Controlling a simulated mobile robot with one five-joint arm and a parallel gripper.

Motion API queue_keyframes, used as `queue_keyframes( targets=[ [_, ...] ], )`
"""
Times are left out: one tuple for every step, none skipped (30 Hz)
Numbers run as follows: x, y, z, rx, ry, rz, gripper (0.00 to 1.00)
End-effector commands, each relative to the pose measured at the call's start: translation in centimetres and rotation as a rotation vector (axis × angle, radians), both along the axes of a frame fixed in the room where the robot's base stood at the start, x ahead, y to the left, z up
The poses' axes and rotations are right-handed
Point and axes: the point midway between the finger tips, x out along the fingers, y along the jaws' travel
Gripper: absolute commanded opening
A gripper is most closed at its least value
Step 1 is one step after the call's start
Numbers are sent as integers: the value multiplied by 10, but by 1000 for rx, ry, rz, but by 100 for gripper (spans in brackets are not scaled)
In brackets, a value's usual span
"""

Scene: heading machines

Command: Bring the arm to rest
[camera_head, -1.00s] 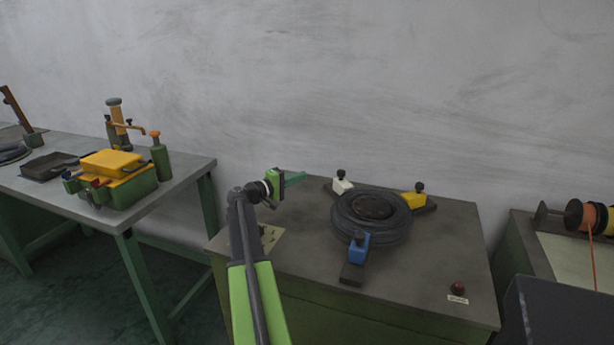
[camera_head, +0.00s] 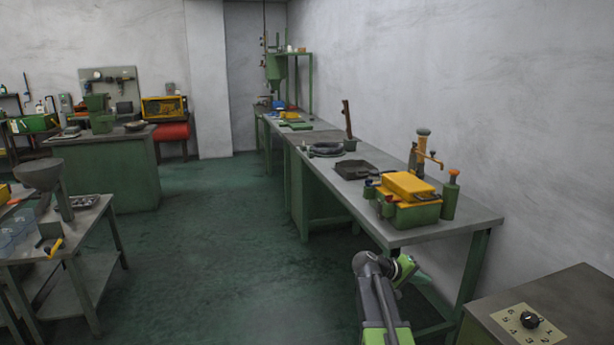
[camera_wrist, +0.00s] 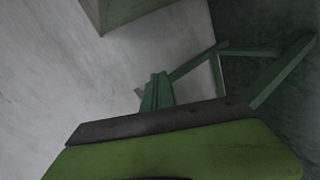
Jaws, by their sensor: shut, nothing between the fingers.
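My arm reaches up from the bottom edge in the head view, bent at its upper joint, with its green and dark end at the right. My gripper (camera_wrist: 155,92) shows in the wrist view as two narrow green fingers close together with nothing between them. In the head view its fingers are hard to make out. The gripper end is in front of the long workbench (camera_head: 405,237), below its top. I cannot tell whether it touches anything.
A yellow and green toolbox (camera_head: 410,213) and a green bottle (camera_head: 450,195) stand near the bench end. A side table (camera_head: 90,215) stands at the left. The green floor (camera_head: 220,250) between is clear.

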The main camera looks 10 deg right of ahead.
Motion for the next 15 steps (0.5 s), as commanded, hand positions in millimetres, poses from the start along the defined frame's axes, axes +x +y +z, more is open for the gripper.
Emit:
queue_keyframes(
  targets=[
    [-2, 45, -16, 78, -7, 35, 0],
    [-3, 69, -26, 130, -9, 50, 0],
    [-5, 101, -39, 202, -10, 71, 0],
    [-8, 125, -49, 255, -7, 84, 0],
    [-12, 147, -58, 309, -4, 97, 0],
    [-19, 176, -70, 380, 3, 110, 0],
    [-24, 196, -77, 431, 9, 119, 0],
    [-30, 214, -84, 482, 16, 126, 0],
    [-38, 236, -93, 545, 26, 132, 0],
    [-45, 252, -98, 591, 34, 136, 0],
    [-52, 267, -104, 637, 43, 138, 0],
    [-62, 285, -110, 699, 54, 139, 0],
    [-70, 298, -114, 745, 65, 137, 0],
    [-78, 309, -118, 794, 74, 133, 0],
    [-90, 324, -122, 863, 86, 124, 0]
  ],
)
